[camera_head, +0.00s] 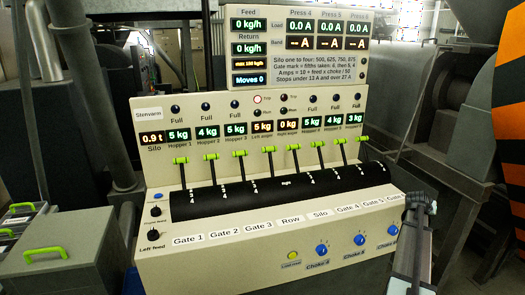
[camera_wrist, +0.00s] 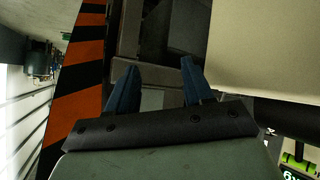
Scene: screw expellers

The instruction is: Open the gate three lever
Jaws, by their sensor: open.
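The gate three lever (camera_head: 239,153) is the third green-handled lever from the left, above the Gate 3 label (camera_head: 258,226). Its thin shaft rises from the black curved drum (camera_head: 285,188), with the handle at the upper end. My gripper (camera_wrist: 157,64) is open and empty in the wrist view, its two blue fingers apart. In the head view, part of my arm shows at the right end of the console, well right of the gate three lever. That lever cannot be made out in the wrist view.
Several similar levers stand in the same row, with the gate two lever (camera_head: 211,156) and the row lever (camera_head: 268,149) on either side. Blue choke knobs (camera_head: 321,250) line the lower front. A grey box with a green handle (camera_head: 45,253) stands left. An orange-black striped panel (camera_head: 512,130) is right.

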